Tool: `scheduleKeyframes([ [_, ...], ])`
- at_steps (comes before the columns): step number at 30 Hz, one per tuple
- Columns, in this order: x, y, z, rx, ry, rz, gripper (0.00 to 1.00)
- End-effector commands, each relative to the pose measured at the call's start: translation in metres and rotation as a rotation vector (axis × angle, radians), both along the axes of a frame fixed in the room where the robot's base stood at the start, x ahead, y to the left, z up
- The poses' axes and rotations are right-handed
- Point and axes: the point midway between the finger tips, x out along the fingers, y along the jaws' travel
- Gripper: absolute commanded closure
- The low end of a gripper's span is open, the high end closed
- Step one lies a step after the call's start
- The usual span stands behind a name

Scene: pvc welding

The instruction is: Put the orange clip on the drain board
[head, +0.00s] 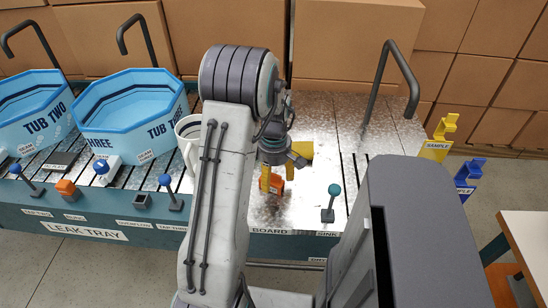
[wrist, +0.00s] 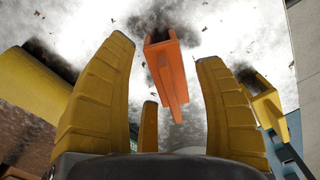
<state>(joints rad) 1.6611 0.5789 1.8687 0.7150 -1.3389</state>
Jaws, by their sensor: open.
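The orange clip (wrist: 170,78) stands out between the two yellow fingers of my gripper (wrist: 166,52) in the wrist view. The fingers are spread, with a gap on each side of the clip. A dark shadow at its far end suggests contact with the metal surface. In the head view the orange clip (head: 276,184) shows low beside a yellow finger, partly hidden. The drain board (head: 315,205) is the shiny metal surface under my gripper; its label is partly covered by my arm.
A teal-knobbed lever (head: 331,200) stands right of the clip. A white mug (head: 188,138) and blue tubs (head: 130,110) are to the left. A black spout (head: 385,75) rises behind.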

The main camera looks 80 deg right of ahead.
Motion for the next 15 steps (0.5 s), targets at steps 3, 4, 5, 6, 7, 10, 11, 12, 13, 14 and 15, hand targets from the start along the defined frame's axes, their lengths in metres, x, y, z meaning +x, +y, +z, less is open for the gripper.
scheduleKeyframes([
  [3, 0.0, -0.002, 0.023, -0.006, 0.0, 0.0, 0.36],
  [4, 0.0, -0.002, 0.028, -0.006, 0.001, 0.0, 0.36],
  [5, 0.0, -0.002, 0.033, -0.005, 0.001, 0.0, 0.36],
  [6, -0.001, -0.002, 0.041, -0.007, 0.0, 0.0, 0.36],
  [7, -0.001, -0.002, 0.046, -0.006, 0.001, 0.0, 0.36],
  [10, -0.001, -0.003, 0.06, -0.007, 0.0, 0.0, 0.36],
  [11, -0.001, -0.003, 0.065, -0.006, 0.001, 0.0, 0.36],
  [12, -0.001, -0.003, 0.071, -0.006, 0.0, 0.0, 0.36],
  [13, -0.001, -0.002, 0.075, -0.006, 0.001, 0.0, 0.36],
  [14, -0.001, -0.002, 0.079, -0.005, 0.001, 0.0, 0.36],
  [15, -0.001, -0.003, 0.083, -0.004, 0.0, 0.0, 0.36],
])
